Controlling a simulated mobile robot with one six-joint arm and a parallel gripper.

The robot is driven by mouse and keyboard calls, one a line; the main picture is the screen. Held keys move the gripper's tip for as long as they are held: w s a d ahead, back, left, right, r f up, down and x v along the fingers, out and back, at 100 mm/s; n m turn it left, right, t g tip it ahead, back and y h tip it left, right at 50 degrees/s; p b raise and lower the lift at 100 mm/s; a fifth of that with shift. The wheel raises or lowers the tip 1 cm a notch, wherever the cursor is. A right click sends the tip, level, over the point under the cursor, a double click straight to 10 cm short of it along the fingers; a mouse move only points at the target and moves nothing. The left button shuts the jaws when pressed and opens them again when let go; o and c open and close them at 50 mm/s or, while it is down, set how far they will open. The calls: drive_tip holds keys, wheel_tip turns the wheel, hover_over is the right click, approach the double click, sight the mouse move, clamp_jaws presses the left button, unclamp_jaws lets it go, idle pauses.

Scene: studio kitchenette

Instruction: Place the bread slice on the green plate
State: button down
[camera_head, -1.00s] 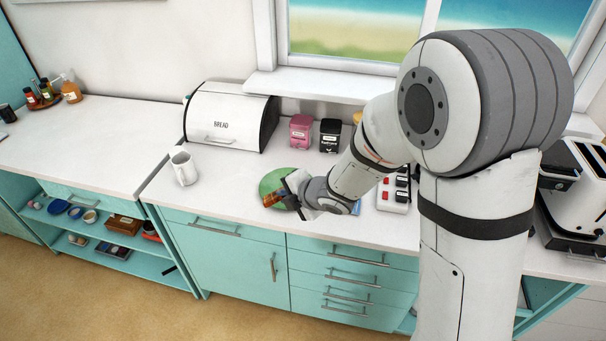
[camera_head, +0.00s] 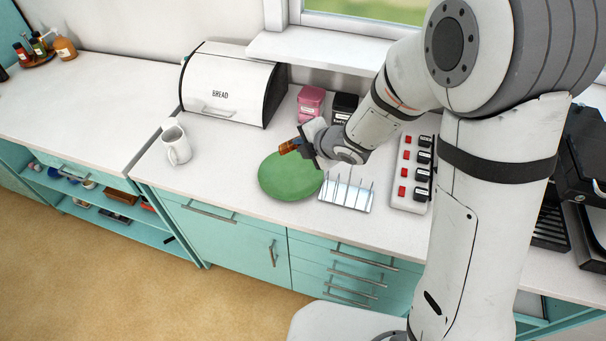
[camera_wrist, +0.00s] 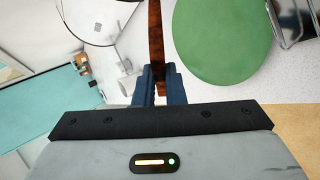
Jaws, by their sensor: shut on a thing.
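The brown bread slice (camera_head: 290,146) is held in my gripper (camera_head: 305,143), above the counter near the far edge of the green plate. In the wrist view the slice (camera_wrist: 155,35) shows edge-on between the dark fingers of my gripper (camera_wrist: 158,84). The green plate (camera_head: 288,180) lies flat on the white counter and is empty. In the wrist view the plate (camera_wrist: 225,40) is to the right of the slice, with a gap between them in the picture.
A wire toast rack (camera_head: 345,194) stands right of the plate. A white mug (camera_head: 177,146) and bread box (camera_head: 228,88) are to the left. Pink (camera_head: 310,103) and black (camera_head: 343,107) canisters stand behind.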

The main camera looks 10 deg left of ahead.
wheel_tip(320, 180, down, 8)
drive_tip(key=b, duration=0.7)
drive_tip(key=shift+f, duration=0.2)
drive_tip(key=c, duration=1.7)
unclamp_jaws()
drive_tip(key=shift+r, duration=0.1)
drive_tip(key=shift+p+v, duration=1.85)
drive_tip(key=shift+v, duration=2.15)
